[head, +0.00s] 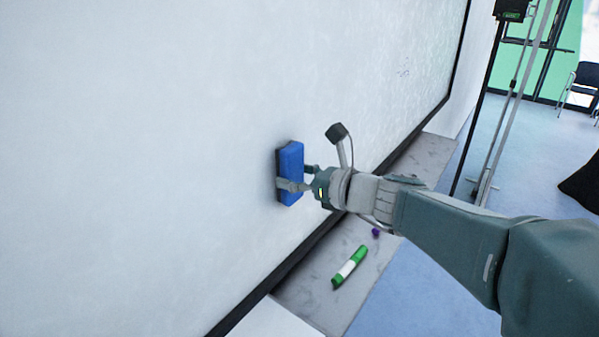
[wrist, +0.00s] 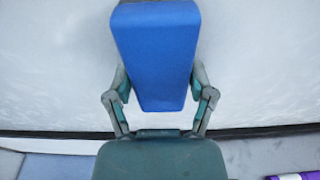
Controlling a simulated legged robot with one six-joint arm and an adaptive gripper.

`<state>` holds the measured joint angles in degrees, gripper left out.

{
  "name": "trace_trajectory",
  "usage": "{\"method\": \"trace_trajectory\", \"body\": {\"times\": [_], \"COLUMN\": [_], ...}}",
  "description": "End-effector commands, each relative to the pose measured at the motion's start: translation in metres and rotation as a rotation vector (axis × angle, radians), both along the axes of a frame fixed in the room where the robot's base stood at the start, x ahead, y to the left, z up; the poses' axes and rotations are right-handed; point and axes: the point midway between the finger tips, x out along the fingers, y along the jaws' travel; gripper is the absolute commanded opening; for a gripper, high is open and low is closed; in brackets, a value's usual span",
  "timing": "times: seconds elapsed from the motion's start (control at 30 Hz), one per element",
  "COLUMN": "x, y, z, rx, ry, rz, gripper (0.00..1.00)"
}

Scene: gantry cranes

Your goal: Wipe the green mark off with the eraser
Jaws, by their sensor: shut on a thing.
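A blue eraser (head: 291,172) with a dark pad is held upright against or very close to the whiteboard (head: 150,130). My gripper (head: 292,185) is shut on it, with the fingers on its sides. In the wrist view the eraser (wrist: 157,55) fills the upper middle, between the two fingers of my gripper (wrist: 160,85). No green mark shows on the visible part of the board. The board behind the eraser is hidden.
A green marker (head: 349,267) lies on the grey ledge (head: 315,290) below the board. A small purple thing (head: 376,232) is near it; a purple and white marker (wrist: 295,176) shows in the wrist view. A stand (head: 500,110) and a chair (head: 583,85) are at right.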

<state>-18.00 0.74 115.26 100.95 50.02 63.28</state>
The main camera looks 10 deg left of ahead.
Motion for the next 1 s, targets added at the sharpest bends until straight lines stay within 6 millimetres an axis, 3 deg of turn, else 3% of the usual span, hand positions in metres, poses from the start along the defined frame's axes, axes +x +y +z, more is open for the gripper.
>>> {"method": "trace_trajectory", "body": {"times": [0.27, 1.0], "x": [0.001, 0.039], "y": [0.002, -0.016], "z": [0.016, 0.016], "rx": [0.001, 0.001], "ry": [-0.003, -0.002], "rz": [0.001, -0.001], "gripper": [0.32, 0.32]}}
